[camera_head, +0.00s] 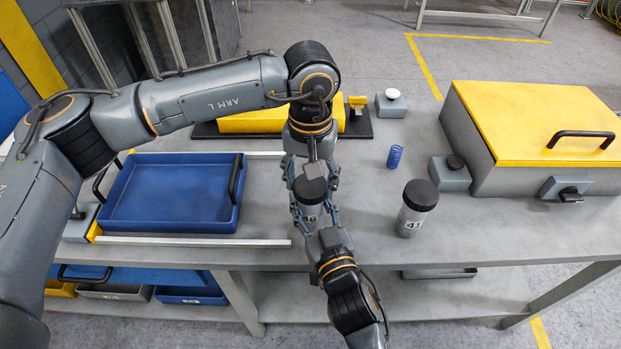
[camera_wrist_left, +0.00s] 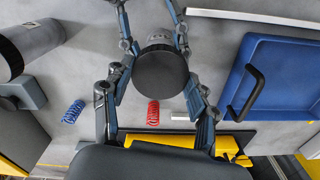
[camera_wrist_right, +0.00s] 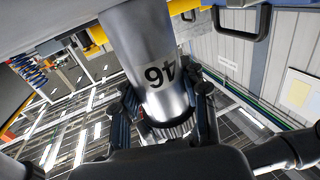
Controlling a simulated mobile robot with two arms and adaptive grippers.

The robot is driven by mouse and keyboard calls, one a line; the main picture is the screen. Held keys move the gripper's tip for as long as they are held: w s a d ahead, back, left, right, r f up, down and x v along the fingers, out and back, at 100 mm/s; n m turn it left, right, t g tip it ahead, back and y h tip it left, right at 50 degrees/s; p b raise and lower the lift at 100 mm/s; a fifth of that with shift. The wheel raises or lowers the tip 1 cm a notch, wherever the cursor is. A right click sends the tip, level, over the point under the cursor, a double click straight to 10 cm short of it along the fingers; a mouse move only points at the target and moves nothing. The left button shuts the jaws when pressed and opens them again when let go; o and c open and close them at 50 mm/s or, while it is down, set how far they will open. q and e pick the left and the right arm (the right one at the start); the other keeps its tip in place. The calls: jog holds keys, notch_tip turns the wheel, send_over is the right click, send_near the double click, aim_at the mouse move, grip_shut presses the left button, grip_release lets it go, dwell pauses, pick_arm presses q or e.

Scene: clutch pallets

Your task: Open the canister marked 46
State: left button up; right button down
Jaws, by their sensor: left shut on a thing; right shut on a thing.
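The canister marked 46 (camera_head: 311,217) is a grey cylinder with a black lid (camera_head: 310,188), standing between my two grippers near the table's front edge. The lid is on it; the lid's top shows in the left wrist view (camera_wrist_left: 160,74). My left gripper (camera_head: 311,180) comes from behind and above and is shut with its fingers around the lid end. My right gripper (camera_head: 320,226) comes from the front and is shut on the body; the right wrist view shows the number (camera_wrist_right: 159,76) upside down. Whether the base touches the table cannot be told.
A second canister marked 41 (camera_head: 412,212) stands to the right. A blue spring (camera_head: 394,157), a red spring (camera_wrist_left: 153,112), a white-topped button box (camera_head: 391,103) and a yellow-lidded case (camera_head: 540,120) are nearby. A blue tray (camera_head: 170,222) sits left between pale rails.

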pick_arm(q)
jog(key=n, duration=2.1)
jog(key=shift+n, duration=0.4)
jog(key=n, duration=0.5)
jog(key=shift+n, duration=0.4)
jog(key=n, duration=0.5)
jog(key=shift+n, duration=0.4)
jog(key=n, duration=1)
jog(key=shift+r, duration=0.1)
jog(key=n, duration=0.4)
jog(key=shift+n, duration=0.3)
jog(key=shift+r, duration=0.2)
